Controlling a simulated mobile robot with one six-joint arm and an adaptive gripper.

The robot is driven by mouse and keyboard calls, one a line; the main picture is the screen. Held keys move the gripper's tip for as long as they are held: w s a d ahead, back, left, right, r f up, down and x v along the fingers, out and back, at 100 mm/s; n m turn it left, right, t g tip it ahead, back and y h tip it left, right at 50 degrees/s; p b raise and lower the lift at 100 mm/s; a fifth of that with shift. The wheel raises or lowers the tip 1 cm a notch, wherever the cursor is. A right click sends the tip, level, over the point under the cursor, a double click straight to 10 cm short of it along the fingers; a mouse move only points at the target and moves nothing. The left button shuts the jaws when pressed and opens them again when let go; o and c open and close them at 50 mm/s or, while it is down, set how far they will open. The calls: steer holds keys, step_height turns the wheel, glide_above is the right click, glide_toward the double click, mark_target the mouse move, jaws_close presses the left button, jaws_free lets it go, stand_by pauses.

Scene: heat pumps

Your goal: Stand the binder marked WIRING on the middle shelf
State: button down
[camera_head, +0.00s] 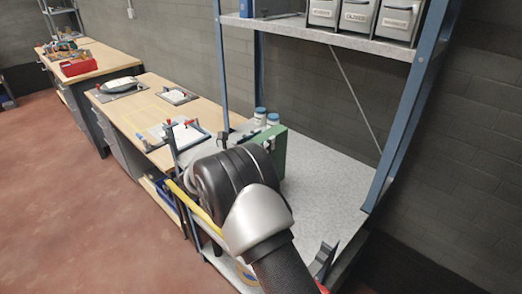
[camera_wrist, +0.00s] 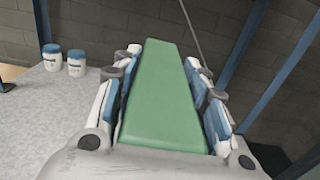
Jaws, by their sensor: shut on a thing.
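A green binder (camera_head: 280,152) is at the left part of the grey shelf board (camera_head: 330,190) in the head view. In the wrist view the green binder (camera_wrist: 160,100) fills the middle, lengthwise between the two fingers. My gripper (camera_wrist: 157,70) is shut on it, with a finger along each side. In the head view my wrist hides most of the gripper and part of the binder. No marking on the binder is readable. I cannot tell whether its lower edge touches the board.
Two white jars with blue lids (camera_head: 260,115) stand on the shelf behind the binder. Blue posts (camera_head: 410,110) frame the rack. An upper board (camera_head: 320,36) carries grey bins (camera_head: 357,15). The shelf's right part is clear. A workbench (camera_head: 145,110) stands left.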

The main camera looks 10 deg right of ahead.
steer(key=shift+f, duration=1.1)
steer(key=shift+f+b, duration=0.2)
steer(key=shift+b, duration=0.1)
steer(key=c, duration=1)
jaws_free()
steer(key=shift+o, duration=0.2)
steer(key=p+v, duration=0.2)
steer(key=v, duration=1)
